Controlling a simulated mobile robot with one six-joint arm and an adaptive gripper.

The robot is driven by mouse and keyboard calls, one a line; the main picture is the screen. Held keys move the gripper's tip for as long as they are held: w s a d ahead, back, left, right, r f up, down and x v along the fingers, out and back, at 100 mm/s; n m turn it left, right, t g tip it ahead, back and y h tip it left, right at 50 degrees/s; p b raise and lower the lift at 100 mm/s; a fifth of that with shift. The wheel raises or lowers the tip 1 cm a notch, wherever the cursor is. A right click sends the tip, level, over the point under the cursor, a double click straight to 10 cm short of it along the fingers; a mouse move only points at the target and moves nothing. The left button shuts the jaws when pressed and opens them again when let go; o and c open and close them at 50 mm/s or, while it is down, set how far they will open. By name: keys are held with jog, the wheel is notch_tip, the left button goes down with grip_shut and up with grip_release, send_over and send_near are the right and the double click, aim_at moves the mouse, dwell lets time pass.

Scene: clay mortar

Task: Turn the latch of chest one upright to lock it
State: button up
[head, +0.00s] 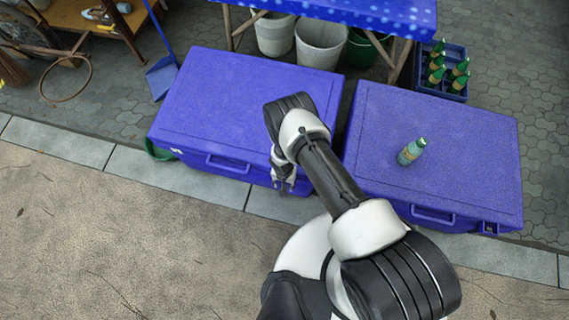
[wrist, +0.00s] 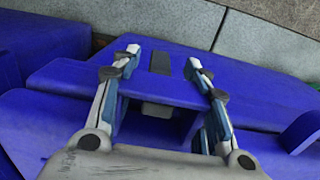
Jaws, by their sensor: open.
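Two blue chests stand side by side, a left chest (head: 240,100) and a right chest (head: 465,130). I see no label telling which is chest one. My gripper (head: 284,187) is at the front face of the left chest, near its right end. In the wrist view my gripper (wrist: 163,56) is open, one finger on each side of a blue latch fitting (wrist: 160,88) with a dark recess and a small grey block inside. I cannot tell whether the fingers touch it or how the latch is turned. My arm hides part of the left chest's front in the head view.
A green-capped bottle (head: 411,151) lies on the right chest's lid. A crate of bottles (head: 443,78) stands behind it. Buckets (head: 321,43) stand under a blue-topped table (head: 350,12). The paving in front of the left chest is clear.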

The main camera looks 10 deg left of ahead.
jog(key=shift+f+b, duration=0.1)
jog(key=shift+b, duration=0.25)
jog(key=shift+w+d+f+y+b, duration=0.1)
jog(key=shift+w+d+y+b, duration=0.05)
jog(key=shift+y+b, duration=0.2)
jog(key=shift+d+y+b, duration=0.15)
jog(key=shift+y+b, duration=0.1)
jog(key=shift+b, duration=0.25)
jog(key=shift+d+y, duration=0.1)
jog(key=shift+y, duration=0.2)
jog(key=shift+s+d+r+y+p, duration=0.15)
jog(key=shift+s+r+y+p, duration=0.1)
jog(key=shift+y+p, duration=0.4)
jog(key=d+r+y+p, duration=0.1)
jog(key=d+r+p, duration=0.3)
jog(key=r, duration=0.3)
jog(key=d+r+y+p, duration=0.1)
jog(key=d+r+p, duration=0.2)
jog(key=r, duration=0.5)
jog(key=shift+s+d+p, duration=0.25)
jog(key=shift+d+p, duration=0.1)
jog(key=shift+d, duration=0.1)
jog(key=shift+r+y, duration=0.1)
jog(key=shift+y, duration=0.15)
